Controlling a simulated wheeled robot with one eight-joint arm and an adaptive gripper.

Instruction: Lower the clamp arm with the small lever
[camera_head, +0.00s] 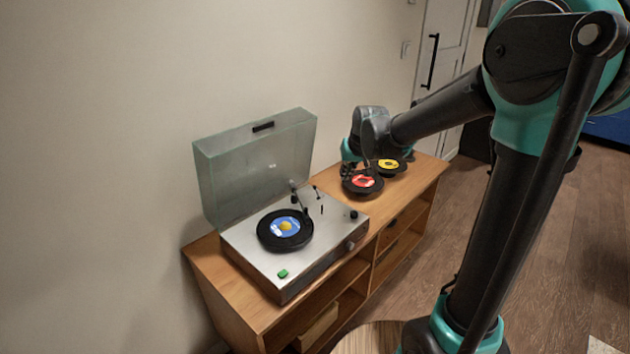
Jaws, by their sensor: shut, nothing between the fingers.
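A silver record player (328,232) stands on a wooden cabinet with its smoky lid (258,160) raised. A black record with a blue label (285,229) lies on its platter. A thin dark tonearm (299,202) is at the right of the platter; I cannot tell whether it touches the record. Small upright dark parts (317,193) stand right of it; which one is the small lever is too small to tell. I see no separate clamp arm. My gripper (347,172) is shut and empty, right of the player, over the cabinet top near a red-label record.
The record with a red label (362,182) and one with a yellow label (389,165) lie on the right part of the cabinet top (428,172). The wall is close behind the lid. Open floor (470,235) lies to the right. A green button (283,273) is at the player's front corner.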

